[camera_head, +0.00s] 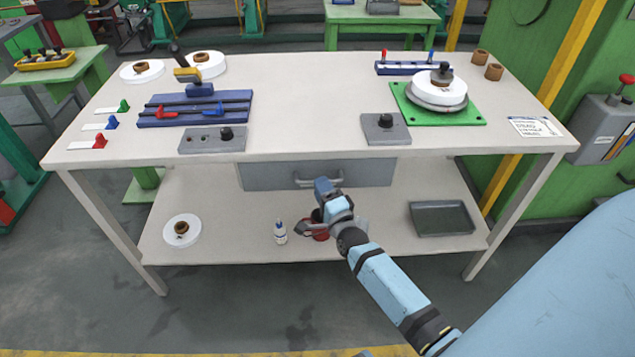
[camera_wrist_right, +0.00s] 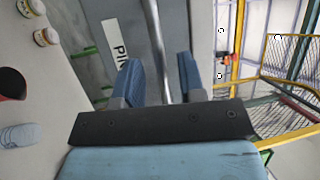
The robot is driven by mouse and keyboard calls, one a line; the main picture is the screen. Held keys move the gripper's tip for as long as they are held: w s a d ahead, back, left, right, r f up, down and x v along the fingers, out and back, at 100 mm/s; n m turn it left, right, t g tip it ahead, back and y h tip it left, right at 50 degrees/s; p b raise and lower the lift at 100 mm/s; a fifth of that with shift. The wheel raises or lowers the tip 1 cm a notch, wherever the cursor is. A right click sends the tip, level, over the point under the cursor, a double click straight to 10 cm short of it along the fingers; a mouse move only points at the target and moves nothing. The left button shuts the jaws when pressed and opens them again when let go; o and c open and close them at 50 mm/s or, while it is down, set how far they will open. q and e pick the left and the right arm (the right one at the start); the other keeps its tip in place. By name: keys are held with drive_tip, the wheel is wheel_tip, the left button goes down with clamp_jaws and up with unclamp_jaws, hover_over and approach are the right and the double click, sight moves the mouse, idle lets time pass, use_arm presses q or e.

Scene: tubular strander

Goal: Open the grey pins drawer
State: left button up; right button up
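The grey pins drawer (camera_head: 275,177) sits under the front edge of the white workbench and looks closed. Its bar handle (camera_head: 305,183) is at the middle of the front, partly hidden by my right gripper (camera_head: 322,187). In the right wrist view the drawer front (camera_wrist_right: 88,68) bears a white label with "PI" readable. The handle bar (camera_wrist_right: 157,45) runs between the two blue fingers of the right gripper (camera_wrist_right: 160,75). The fingers are apart, with a gap visible on each side of the bar. My left gripper is not in view.
The workbench top (camera_head: 310,100) carries fixtures and spools above the drawer. The floor in front is clear.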

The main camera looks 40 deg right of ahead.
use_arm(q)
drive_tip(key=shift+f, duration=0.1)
use_arm(e)
drive_tip(key=shift+x, duration=1.35)
clamp_jaws()
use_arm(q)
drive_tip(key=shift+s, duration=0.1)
